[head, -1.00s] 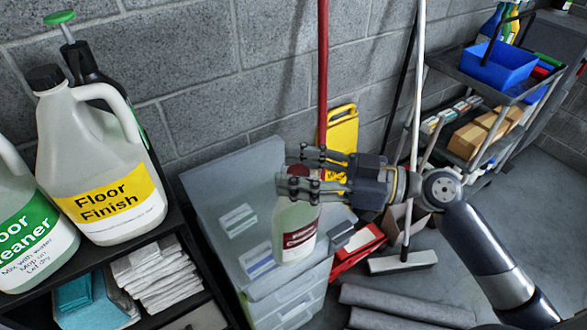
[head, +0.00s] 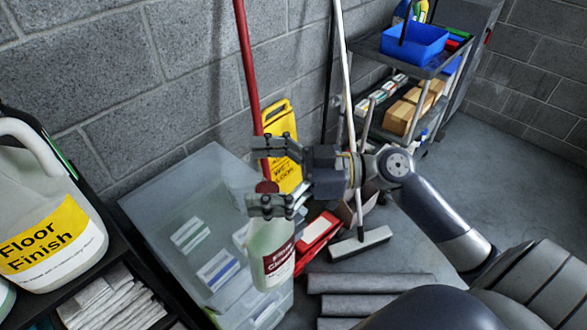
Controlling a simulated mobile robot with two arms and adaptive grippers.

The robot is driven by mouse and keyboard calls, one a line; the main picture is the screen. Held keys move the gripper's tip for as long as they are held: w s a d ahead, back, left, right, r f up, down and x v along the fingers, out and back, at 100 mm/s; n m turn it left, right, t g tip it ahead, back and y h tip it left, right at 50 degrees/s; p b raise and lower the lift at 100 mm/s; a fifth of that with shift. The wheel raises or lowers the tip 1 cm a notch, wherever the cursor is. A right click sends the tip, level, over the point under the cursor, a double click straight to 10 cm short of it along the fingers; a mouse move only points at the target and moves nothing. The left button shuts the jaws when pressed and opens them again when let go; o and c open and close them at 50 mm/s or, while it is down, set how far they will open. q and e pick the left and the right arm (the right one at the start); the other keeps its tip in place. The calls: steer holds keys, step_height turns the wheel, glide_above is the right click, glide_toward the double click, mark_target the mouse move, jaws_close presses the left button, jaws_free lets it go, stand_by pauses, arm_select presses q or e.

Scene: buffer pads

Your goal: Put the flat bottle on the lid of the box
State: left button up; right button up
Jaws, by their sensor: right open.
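The flat bottle (head: 270,262) is pale and see-through with a dark red label and a red cap. It is upright at the right front part of the box's translucent lid (head: 160,195) and seems to rest on it, though its base contact is hard to make out. My right gripper (head: 264,177) is open at the bottle's top, with one finger behind the red cap and the other in front of the bottle's shoulder. The near finger hides part of the shoulder. My left gripper is out of view.
A shelf at the left holds a Floor Finish jug (head: 45,225) and folded cloths (head: 115,300). A red pole (head: 248,75), a yellow sign (head: 281,130), a broom (head: 360,243) and grey rolls (head: 370,283) are close behind and right. A cart (head: 375,55) stands farther back.

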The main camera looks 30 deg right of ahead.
steer(key=v, duration=0.8)
steer(key=shift+s+d, duration=0.2)
steer(key=shift+d, duration=0.15)
jaws_close()
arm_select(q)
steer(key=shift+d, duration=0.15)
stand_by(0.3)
